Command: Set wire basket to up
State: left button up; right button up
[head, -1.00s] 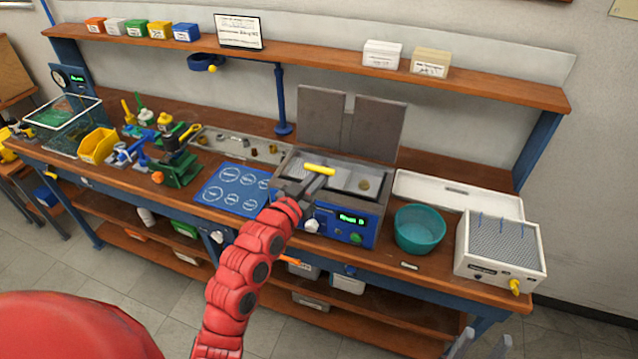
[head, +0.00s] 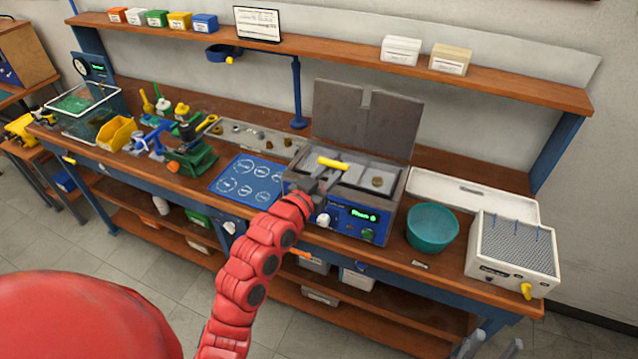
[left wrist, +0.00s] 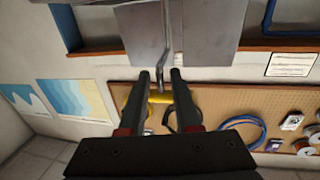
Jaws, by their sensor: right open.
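The wire basket's yellow handle (head: 333,163) sticks up at the front left of the grey bath unit (head: 350,210). The basket itself is low in the bath and mostly hidden. My left gripper (head: 326,181) is at the front of the unit, just below the handle. In the left wrist view its two fingers (left wrist: 161,75) stand apart, with yellow (left wrist: 159,98) and a bent metal rod (left wrist: 164,45) showing between them. Whether the fingers press on the handle is unclear. My right gripper (head: 487,347) shows only as grey fingertips, apart and empty, at the bottom right edge.
A shelf (head: 340,54) runs above.

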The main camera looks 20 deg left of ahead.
pick_arm(q)
jog(key=p+v, duration=0.4)
jog(key=v, duration=1.3)
jog(key=shift+s, duration=0.1)
jog(key=shift+a, duration=0.1)
